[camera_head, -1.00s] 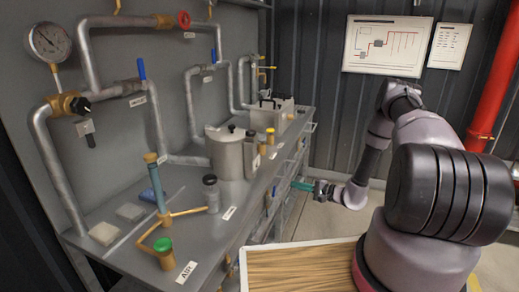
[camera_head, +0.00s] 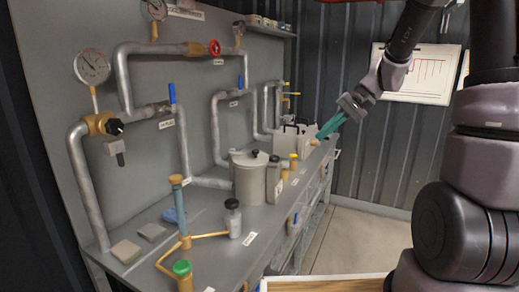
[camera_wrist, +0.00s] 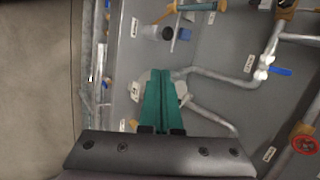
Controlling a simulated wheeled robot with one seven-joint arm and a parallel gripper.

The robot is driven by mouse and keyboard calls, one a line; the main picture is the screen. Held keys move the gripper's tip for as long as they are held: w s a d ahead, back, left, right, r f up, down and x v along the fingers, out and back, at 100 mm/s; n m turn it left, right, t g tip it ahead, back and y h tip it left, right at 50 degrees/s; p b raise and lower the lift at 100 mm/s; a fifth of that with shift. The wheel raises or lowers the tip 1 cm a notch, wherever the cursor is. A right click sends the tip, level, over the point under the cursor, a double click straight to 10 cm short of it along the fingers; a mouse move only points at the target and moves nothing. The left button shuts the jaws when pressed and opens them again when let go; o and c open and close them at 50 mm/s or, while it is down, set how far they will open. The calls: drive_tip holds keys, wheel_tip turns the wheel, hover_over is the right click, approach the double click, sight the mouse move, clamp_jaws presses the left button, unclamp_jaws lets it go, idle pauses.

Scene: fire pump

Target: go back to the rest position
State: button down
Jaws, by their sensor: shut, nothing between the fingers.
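My gripper (camera_head: 331,124) is in the upper right of the head view, raised on my bent arm, with its teal fingers pointing down and left. In that view the fingers lie in front of the far end of the bench. In the wrist view the teal fingers (camera_wrist: 159,100) lie together in the middle of the picture, over the bench top. They are shut and hold nothing. The fingers partly hide the pot (camera_head: 250,177) in the wrist view.
The grey bench (camera_head: 215,262) carries pipes, a grey canister (camera_head: 273,180), a dark-capped bottle (camera_head: 233,218) and a green-capped fitting (camera_head: 182,270). A pressure gauge (camera_head: 92,66) is on the panel. A wall chart (camera_head: 420,74) hangs behind my arm. Floor is clear right of the bench.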

drive_tip(key=s+d+r+t+h, duration=0.3)
drive_tip(key=s+r, duration=0.4)
drive_tip(key=s, duration=0.2)
drive_tip(key=s+d+r+t+h, duration=0.3)
drive_tip(key=s+r, duration=0.3)
drive_tip(key=s, duration=0.3)
drive_tip(key=w+a+f+g+y, duration=0.2)
drive_tip(key=w+f+y, duration=0.1)
drive_tip(key=w+f, duration=0.55)
drive_tip(key=w+a+f+m+g+y, duration=0.15)
drive_tip(key=w+f+y, duration=0.35)
drive_tip(key=w, duration=0.6)
drive_tip(key=w+a+f+g+y, duration=0.2)
drive_tip(key=w+a+f, duration=0.1)
drive_tip(key=w+f, duration=0.6)
drive_tip(key=w+d+f+m+t+y, duration=0.15)
drive_tip(key=w+f, duration=0.25)
drive_tip(key=f, duration=0.4)
drive_tip(key=w+d+f+m+t+y, duration=0.1)
drive_tip(key=w+d+f+m+t, duration=0.2)
drive_tip(key=f, duration=0.6)
drive_tip(key=d+f+m+t+h, duration=0.2)
drive_tip(key=f+t, duration=0.1)
drive_tip(key=f, duration=0.7)
drive_tip(key=d+f+m+t+h, duration=0.1)
drive_tip(key=d+f+t, duration=0.2)
drive_tip(key=f, duration=0.6)
drive_tip(key=w+a, duration=0.3)
drive_tip(key=a, duration=0.6)
drive_tip(key=shift+w, duration=0.2)
